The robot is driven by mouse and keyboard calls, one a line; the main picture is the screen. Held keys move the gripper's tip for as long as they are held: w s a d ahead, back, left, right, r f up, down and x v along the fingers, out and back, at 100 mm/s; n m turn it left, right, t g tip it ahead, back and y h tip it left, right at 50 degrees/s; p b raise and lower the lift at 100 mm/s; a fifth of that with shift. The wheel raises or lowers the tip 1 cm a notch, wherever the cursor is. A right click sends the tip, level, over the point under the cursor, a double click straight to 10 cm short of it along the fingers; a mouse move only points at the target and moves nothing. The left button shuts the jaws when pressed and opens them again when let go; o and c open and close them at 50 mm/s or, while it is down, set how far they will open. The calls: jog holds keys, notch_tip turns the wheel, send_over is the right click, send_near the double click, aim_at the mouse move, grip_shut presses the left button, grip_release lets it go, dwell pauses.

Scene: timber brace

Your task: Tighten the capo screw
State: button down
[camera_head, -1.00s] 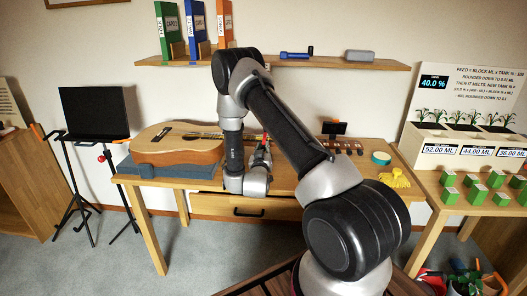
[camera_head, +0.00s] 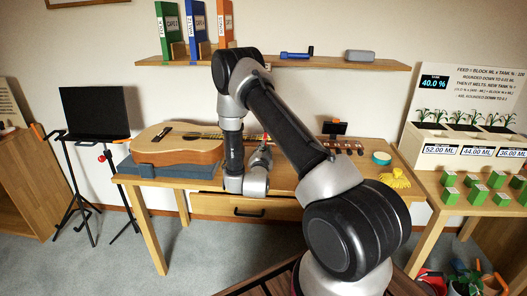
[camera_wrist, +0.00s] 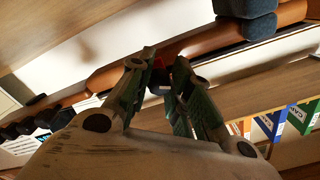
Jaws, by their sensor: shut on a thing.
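The guitar (camera_head: 180,145) lies on the table with its body at the left, and its neck runs right, partly hidden behind my arm. My gripper (camera_wrist: 164,62) is at the neck. In the wrist view, its two fingers close from either side on a small dark piece, the capo screw (camera_wrist: 160,78), with a bit of red beside it. The fingers hide most of the capo, so I cannot tell how tight the screw is. In the head view, my gripper (camera_head: 261,157) is small and partly covered by my arm.
A grey block (camera_head: 155,169) supports the guitar body. A teal tape roll (camera_head: 381,158) and a yellow item (camera_head: 395,178) lie at the table's right. A shelf (camera_head: 345,65) with binders (camera_head: 195,30) is above. A music stand (camera_head: 95,115) stands at the left.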

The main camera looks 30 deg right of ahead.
jog(key=m, duration=0.6)
jog(key=shift+m, duration=0.3)
jog(key=m, duration=0.6)
jog(key=shift+r+m, duration=0.1)
jog(key=shift+m, duration=0.2)
jog(key=c, duration=1.3)
grip_release()
jog(key=shift+s+a, duration=0.1)
jog(key=v, duration=1.1)
jog(key=shift+s+a, duration=0.25)
jog(key=shift+s, duration=0.05)
